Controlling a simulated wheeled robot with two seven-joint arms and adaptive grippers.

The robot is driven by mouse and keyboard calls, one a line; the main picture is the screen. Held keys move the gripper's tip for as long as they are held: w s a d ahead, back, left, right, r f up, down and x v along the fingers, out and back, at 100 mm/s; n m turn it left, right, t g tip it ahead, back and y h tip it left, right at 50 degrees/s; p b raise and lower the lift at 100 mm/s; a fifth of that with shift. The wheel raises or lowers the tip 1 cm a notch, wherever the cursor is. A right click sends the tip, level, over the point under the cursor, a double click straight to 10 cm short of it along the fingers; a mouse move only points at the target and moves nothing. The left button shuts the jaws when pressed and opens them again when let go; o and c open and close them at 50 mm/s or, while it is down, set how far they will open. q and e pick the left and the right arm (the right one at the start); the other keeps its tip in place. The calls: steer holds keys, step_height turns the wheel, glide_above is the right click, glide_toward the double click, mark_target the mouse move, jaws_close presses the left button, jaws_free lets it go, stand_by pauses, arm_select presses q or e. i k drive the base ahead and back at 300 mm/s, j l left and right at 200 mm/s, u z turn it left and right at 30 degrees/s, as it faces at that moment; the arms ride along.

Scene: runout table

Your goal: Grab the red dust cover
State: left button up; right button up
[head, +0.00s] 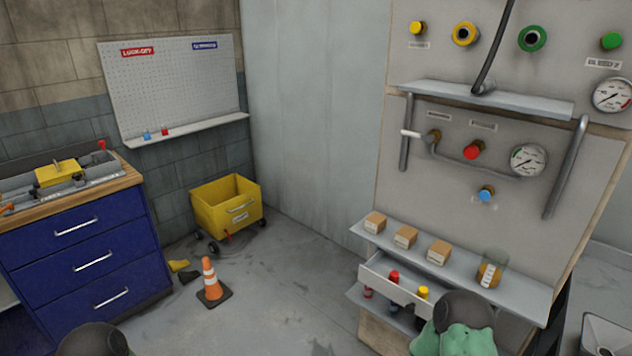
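Several small red things could be the red dust cover, and I cannot tell which is. A red cap (473,150) sits on a fitting in the middle of the upright panel. A red-topped piece (393,277) stands in the open drawer below the panel's shelf. A small red item (165,131) is on the pegboard ledge. Dark rounded parts, likely of my arms, show at the bottom left and bottom right edges. No gripper fingers show, and none of these red things is touched by a visible gripper.
The open drawer (398,291) also holds a yellow-topped piece (423,293). The shelf above carries small boxes (405,237) and a clear jar (491,270). A lumpy green thing (452,342) partly blocks the lower right. A cone (209,280) and yellow cart (226,205) stand on the floor.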

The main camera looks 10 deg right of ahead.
mark_target(394, 275)
steer(key=z, duration=1.1)
